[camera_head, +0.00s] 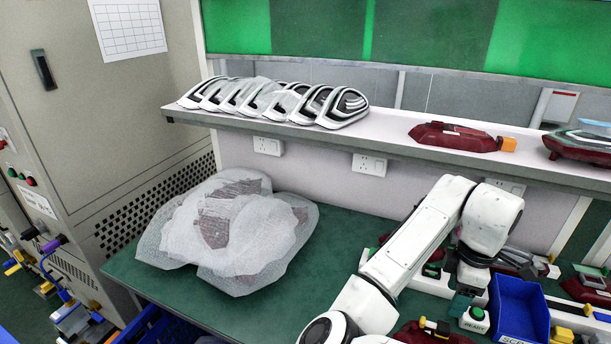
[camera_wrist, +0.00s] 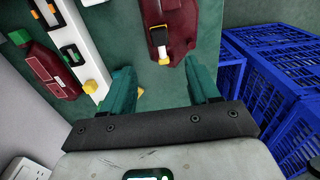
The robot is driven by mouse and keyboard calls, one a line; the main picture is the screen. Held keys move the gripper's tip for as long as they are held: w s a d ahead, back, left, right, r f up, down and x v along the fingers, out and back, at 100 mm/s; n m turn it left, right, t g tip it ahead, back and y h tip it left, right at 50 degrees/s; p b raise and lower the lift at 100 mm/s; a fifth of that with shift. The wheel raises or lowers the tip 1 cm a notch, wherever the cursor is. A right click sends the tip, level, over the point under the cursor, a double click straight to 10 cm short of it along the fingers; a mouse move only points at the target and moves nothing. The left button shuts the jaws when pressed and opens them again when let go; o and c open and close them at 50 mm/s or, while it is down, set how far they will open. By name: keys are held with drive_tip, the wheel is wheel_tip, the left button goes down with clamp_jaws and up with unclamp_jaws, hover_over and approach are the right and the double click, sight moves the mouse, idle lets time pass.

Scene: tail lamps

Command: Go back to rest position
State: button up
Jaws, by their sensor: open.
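My gripper (camera_wrist: 161,84) shows in the wrist view with its two teal fingers wide apart and nothing between them. Past the fingertips lies a dark red lamp fixture (camera_wrist: 180,25) with a white and black clamp on it, apart from the fingers. In the head view my white arm reaches over the right part of the green table (camera_head: 345,240) and bends down at its end. The fingers are hard to make out there.
Several lamps (camera_head: 270,98) stand in a row on the shelf (camera_head: 400,146), with a red fixture (camera_head: 455,137) to their right. Wrapped parts (camera_head: 230,230) lie on the table's left. A blue bin (camera_head: 518,306) stands beside my arm. Blue crates (camera_wrist: 275,85) show in the wrist view.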

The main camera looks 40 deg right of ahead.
drive_tip(key=w+m+h, duration=0.3)
drive_tip(key=w+h, duration=0.1)
drive_tip(key=h, duration=0.1)
drive_tip(key=a+f+t+y, duration=0.1)
drive_tip(key=a+f+t, duration=0.1)
drive_tip(key=a+f, duration=0.85)
drive_tip(key=s+a+f+m+y, duration=0.1)
drive_tip(key=s+a+f, duration=0.1)
drive_tip(key=a, duration=0.4)
drive_tip(key=s+a+f+m+g+y, duration=0.1)
drive_tip(key=s+a+f+y, duration=0.1)
drive_tip(key=a, duration=0.5)
drive_tip(key=shift+a+f+y, duration=0.3)
drive_tip(key=shift+f, duration=0.05)
